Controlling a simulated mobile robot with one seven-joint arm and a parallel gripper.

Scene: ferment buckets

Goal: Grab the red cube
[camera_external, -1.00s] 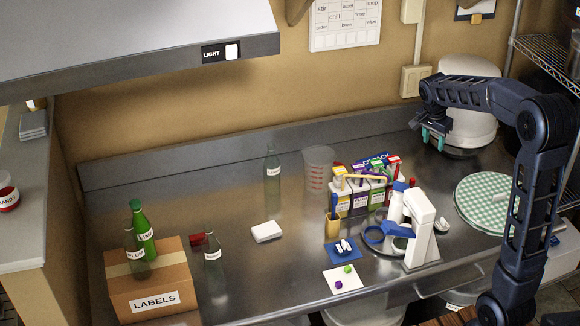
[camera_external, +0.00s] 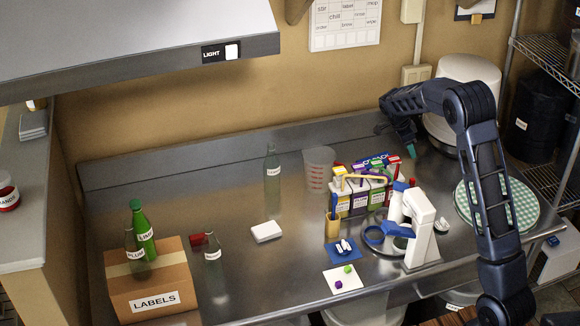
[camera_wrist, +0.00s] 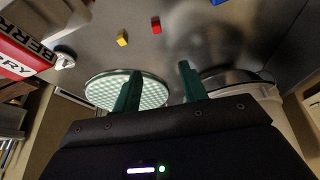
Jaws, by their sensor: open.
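In the external view my gripper (camera_external: 411,152) hangs above the counter's back right, in front of the white pot, pointing down.
A green checkered plate (camera_wrist: 100,90) is nearby. A white dispenser stand (camera_external: 421,235) and several cartons (camera_external: 358,200) stand left of my arm. The counter's middle left holds a white block (camera_external: 266,232).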

